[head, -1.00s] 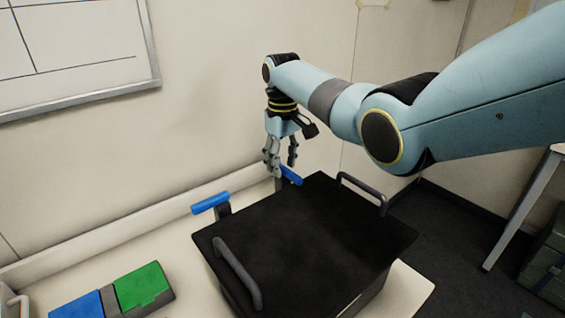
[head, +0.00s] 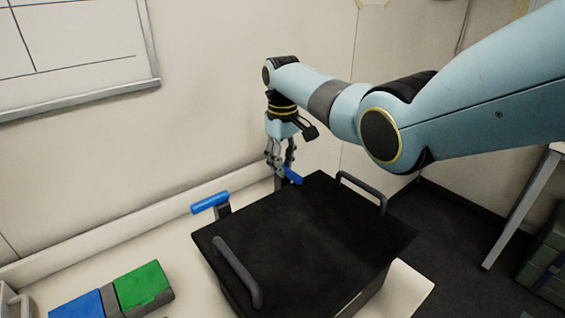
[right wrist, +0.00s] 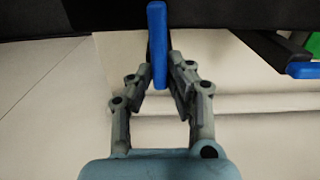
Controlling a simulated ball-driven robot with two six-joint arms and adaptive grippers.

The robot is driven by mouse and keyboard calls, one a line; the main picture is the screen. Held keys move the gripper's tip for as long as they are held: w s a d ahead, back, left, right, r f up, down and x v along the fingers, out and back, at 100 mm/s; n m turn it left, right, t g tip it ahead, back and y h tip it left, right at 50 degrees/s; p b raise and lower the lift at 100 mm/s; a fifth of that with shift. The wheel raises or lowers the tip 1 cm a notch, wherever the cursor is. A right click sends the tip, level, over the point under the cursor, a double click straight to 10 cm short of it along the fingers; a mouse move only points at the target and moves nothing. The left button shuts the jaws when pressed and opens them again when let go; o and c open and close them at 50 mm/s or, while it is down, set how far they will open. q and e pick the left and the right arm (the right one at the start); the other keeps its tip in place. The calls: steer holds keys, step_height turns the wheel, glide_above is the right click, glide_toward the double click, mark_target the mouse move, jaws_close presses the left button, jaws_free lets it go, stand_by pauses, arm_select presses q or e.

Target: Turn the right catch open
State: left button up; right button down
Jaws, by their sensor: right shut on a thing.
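The right catch (head: 293,175) is a blue bar at the back edge of a black box (head: 310,235). My right gripper (head: 281,170) points down from above and is shut on this catch. In the right wrist view the blue catch (right wrist: 157,45) stands between the two fingertips, which close in on its lower part from both sides. The left catch (head: 210,202), another blue bar on a dark post, is apart from the gripper, further left along the box's back edge. My left gripper is out of view.
The box has two dark handles, one at the left (head: 237,272) and one at the right (head: 362,193). A green block (head: 143,286) and a blue block (head: 78,305) lie on the pale table at the lower left. The wall is close behind the catches.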

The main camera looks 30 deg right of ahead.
steer(key=shift+n, duration=0.4)
steer(key=shift+r+n+p, duration=0.1)
steer(key=shift+n+p, duration=0.45)
steer(key=shift+n, duration=0.05)
steer(key=n+p, duration=0.1)
steer(key=n, duration=0.1)
steer(key=shift+n, duration=0.3)
steer(key=n+p, duration=0.1)
steer(key=n, duration=0.8)
steer(key=shift+p, duration=0.4)
steer(key=n, duration=0.4)
steer(key=shift+a, duration=0.1)
steer(key=c, duration=1.3)
jaws_free()
